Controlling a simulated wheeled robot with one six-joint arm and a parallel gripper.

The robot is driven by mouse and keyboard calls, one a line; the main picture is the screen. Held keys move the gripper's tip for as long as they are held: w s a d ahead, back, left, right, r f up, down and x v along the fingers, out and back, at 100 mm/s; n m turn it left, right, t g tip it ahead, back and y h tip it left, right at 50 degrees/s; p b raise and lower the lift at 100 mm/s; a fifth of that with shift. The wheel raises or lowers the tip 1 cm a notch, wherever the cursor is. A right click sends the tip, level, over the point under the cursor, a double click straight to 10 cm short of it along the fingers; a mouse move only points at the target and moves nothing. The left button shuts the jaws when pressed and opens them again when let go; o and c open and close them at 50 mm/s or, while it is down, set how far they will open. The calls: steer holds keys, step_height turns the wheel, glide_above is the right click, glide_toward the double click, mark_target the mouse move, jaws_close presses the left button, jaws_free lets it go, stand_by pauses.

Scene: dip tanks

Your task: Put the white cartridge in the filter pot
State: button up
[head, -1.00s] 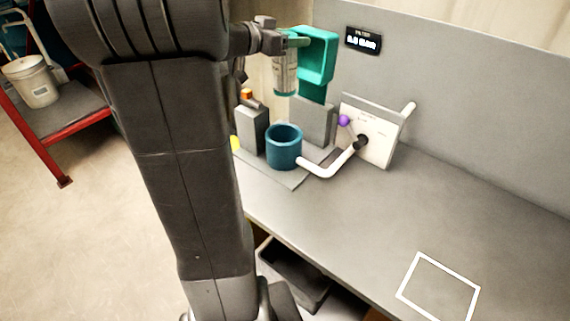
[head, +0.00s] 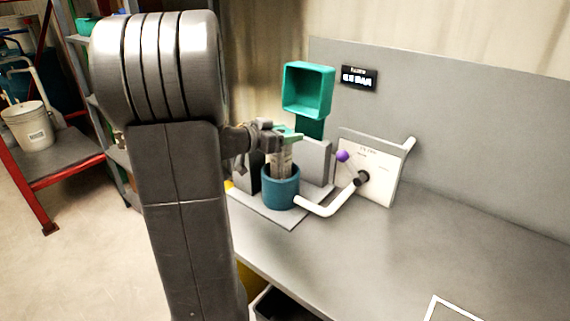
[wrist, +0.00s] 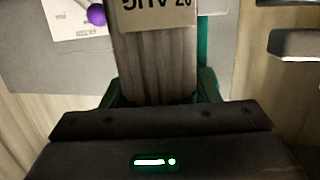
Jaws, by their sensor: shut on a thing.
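The white cartridge (head: 281,160) has a pale pleated body, and a green part shows at its top in the head view. My gripper (head: 285,135) is shut on its top end. The cartridge hangs upright with its lower part inside the mouth of the blue filter pot (head: 281,191); the pot wall hides its bottom end, so I cannot tell whether it touches the pot floor. In the wrist view the cartridge (wrist: 155,65) shows its pleats and a printed label between the green-tipped fingers (wrist: 158,95). The pot is out of sight there.
A white pipe (head: 328,206) runs from the pot to a white panel (head: 377,168) with a purple-knobbed lever (head: 343,156). A green open box (head: 308,88) stands above and behind. A dark display (head: 360,77) is on the wall.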

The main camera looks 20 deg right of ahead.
mark_target(283, 156)
step_height(283, 156, down, 7)
steer(key=shift+f+b, duration=0.15)
steer(key=shift+b, duration=0.35)
steer(key=shift+f, duration=0.1)
steer(key=o, duration=1.4)
steer(key=shift+s+a, duration=0.1)
steer(key=shift+a, duration=0.2)
steer(key=v, duration=1.1)
steer(key=shift+s+a, duration=0.15)
steer(key=shift+s, duration=0.05)
